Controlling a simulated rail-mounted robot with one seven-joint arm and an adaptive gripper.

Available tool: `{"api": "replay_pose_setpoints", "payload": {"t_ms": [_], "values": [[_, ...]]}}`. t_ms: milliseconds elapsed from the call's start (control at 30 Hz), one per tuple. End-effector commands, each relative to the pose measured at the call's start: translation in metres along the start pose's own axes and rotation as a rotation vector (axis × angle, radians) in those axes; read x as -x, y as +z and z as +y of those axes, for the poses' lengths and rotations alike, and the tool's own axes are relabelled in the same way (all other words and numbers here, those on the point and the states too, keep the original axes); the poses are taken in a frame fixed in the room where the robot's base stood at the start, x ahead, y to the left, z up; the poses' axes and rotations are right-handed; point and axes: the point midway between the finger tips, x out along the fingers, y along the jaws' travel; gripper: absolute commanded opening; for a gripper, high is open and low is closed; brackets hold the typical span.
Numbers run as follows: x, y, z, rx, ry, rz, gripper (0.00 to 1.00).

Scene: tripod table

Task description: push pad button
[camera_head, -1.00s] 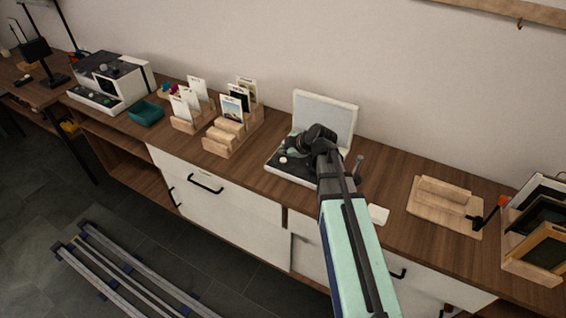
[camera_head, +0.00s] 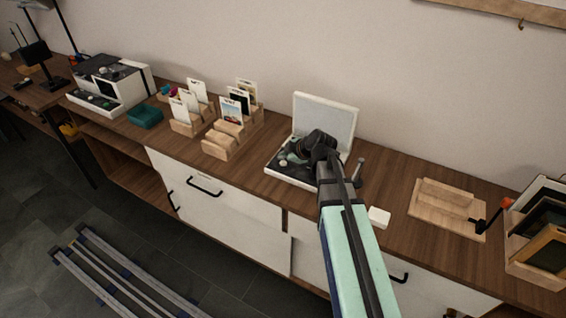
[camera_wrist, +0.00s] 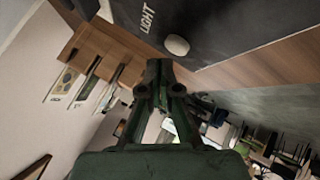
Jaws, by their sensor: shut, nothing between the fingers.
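An open white case (camera_head: 351,117) stands on the counter, its lid upright at the back. Its dark panel (camera_head: 283,174) carries several small pale and teal round parts at its left side. In the wrist view the dark panel (camera_wrist: 240,22) shows the word LIGHT and a white round button (camera_wrist: 177,45). My gripper (camera_wrist: 158,66) is shut and empty, with its tips just below that button in the picture. I cannot tell whether they touch the panel. In the head view my gripper (camera_head: 306,149) is over the panel and hides its right part.
Wooden card holders (camera_head: 217,146) and a white machine (camera_head: 110,85) stand to the left. A small white block (camera_head: 379,217) lies right of my arm. A wooden board (camera_head: 447,207) and a rack of frames (camera_head: 540,235) are further right. Counter between case and board is mostly clear.

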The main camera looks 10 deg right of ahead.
Motion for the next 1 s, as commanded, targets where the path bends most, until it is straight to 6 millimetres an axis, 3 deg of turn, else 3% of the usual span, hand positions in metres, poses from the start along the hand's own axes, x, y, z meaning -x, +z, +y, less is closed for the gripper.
{"api": "replay_pose_setpoints", "payload": {"t_ms": [1000], "values": [[-0.0069, 0.0050, -0.0049, 0.000, 0.001, 0.000, 0.00]]}}
